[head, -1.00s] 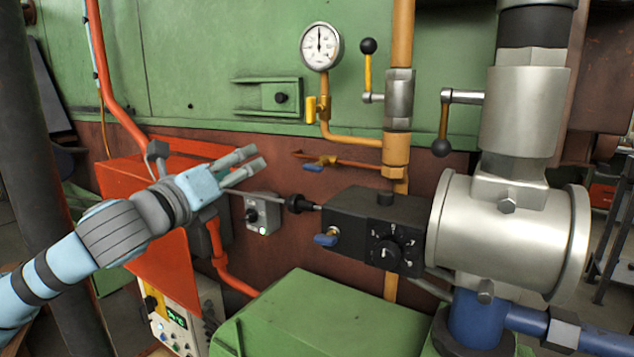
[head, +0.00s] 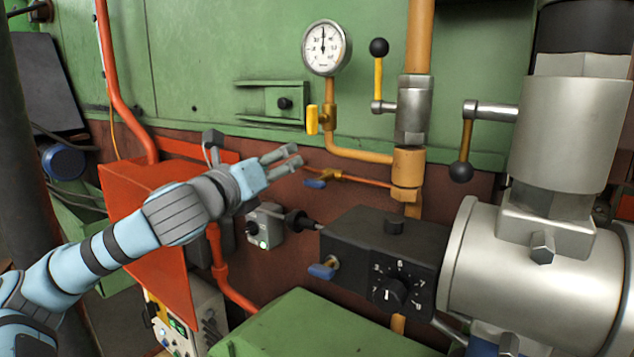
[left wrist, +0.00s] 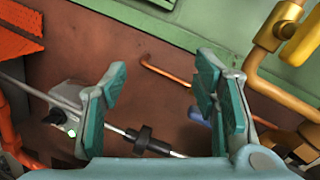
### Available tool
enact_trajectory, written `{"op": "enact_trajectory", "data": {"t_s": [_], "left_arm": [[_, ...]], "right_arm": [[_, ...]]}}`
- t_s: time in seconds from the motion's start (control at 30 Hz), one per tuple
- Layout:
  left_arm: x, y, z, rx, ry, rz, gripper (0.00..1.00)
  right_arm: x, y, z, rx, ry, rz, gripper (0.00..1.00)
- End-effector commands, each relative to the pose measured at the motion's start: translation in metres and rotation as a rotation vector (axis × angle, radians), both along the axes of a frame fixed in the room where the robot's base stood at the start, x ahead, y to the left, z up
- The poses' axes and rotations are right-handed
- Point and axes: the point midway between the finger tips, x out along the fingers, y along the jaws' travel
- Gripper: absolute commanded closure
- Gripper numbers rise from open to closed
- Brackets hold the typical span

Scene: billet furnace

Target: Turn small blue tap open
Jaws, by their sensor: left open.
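A small blue tap handle (head: 316,183) sits on the thin copper pipe below the gauge. Another blue lever (head: 322,271) sits on the left side of the black dial box. My left gripper (head: 290,156) is open and empty, its fingers pointing right, just up and left of the copper-pipe tap in the head view. In the left wrist view, a blue handle (left wrist: 198,118) shows low beside the right finger and is partly hidden by it; the open fingers (left wrist: 163,75) are apart with nothing between them. My right gripper is not in view.
A pressure gauge (head: 326,47) with a yellow lever (head: 312,120) is above right. The black dial box (head: 384,245) and a large metal valve body (head: 540,265) stand at right. An orange box (head: 150,225) is below my left arm. A green cover (head: 315,325) is in front.

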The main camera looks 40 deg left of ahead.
Motion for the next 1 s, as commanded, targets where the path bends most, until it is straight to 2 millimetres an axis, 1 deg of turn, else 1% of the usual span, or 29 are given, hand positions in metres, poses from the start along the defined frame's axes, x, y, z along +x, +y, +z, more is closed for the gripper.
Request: {"op": "enact_trajectory", "data": {"t_s": [0.03, 0.17, 0.2, 0.37, 0.57, 0.9, 1.0], "left_arm": [[-0.0002, 0.0018, -0.0009, -0.002, 0.004, 0.007, 0.47], [-0.0006, 0.0039, -0.0019, -0.003, 0.008, 0.016, 0.67], [-0.0006, 0.0038, -0.0018, -0.003, 0.007, 0.016, 0.74], [-0.0004, 0.0023, -0.0011, -0.001, 0.005, 0.01, 0.99], [-0.0003, 0.0011, -0.0006, -0.001, 0.002, 0.006, 1.0], [-0.0003, 0.0007, -0.0004, 0.0, 0.001, 0.004, 0.46], [-0.0002, 0.0005, -0.0003, 0.0, 0.001, 0.003, 0.45]], "right_arm": [[-0.0023, 0.0001, -0.0002, 0.0, 0.004, 0.0, 0.7], [-0.0046, 0.0003, -0.0004, 0.001, 0.008, -0.001, 0.7], [-0.0045, 0.0003, -0.0004, 0.001, 0.008, -0.001, 0.7], [-0.0021, 0.0003, -0.0002, 0.001, 0.004, 0.0, 0.7], [-0.0002, 0.0004, -0.0002, 0.001, 0.0, 0.0, 0.7], [0.0, 0.0005, -0.0001, 0.001, 0.0, 0.0, 0.7], [0.0001, 0.0005, -0.0001, 0.001, 0.0, 0.0, 0.7]]}}
